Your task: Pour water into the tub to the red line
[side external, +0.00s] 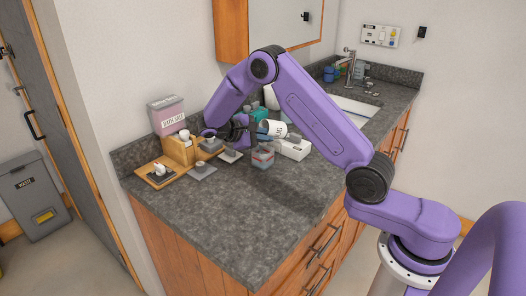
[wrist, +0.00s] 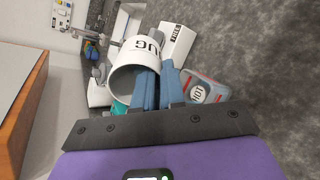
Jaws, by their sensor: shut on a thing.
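My gripper (side external: 256,132) is shut on a white mug (side external: 272,129) with dark lettering. In the wrist view, my blue fingers (wrist: 158,88) are closed at the mug (wrist: 135,68), and its open mouth shows. The mug is tipped well over in the side view, close above the tub (side external: 262,159). The tub is small and greyish with a red mark near its upper part. It also shows in the wrist view (wrist: 207,90), beside my fingers, with a label reading "HOT". I cannot make out a stream of water or the level in the tub.
A white box (side external: 292,148) stands right of the tub. A wooden stand (side external: 180,150), a bath salt box (side external: 167,115) and several small items on coasters (side external: 201,170) are at the left. The sink (side external: 355,108) is behind. The front counter (side external: 255,215) is clear.

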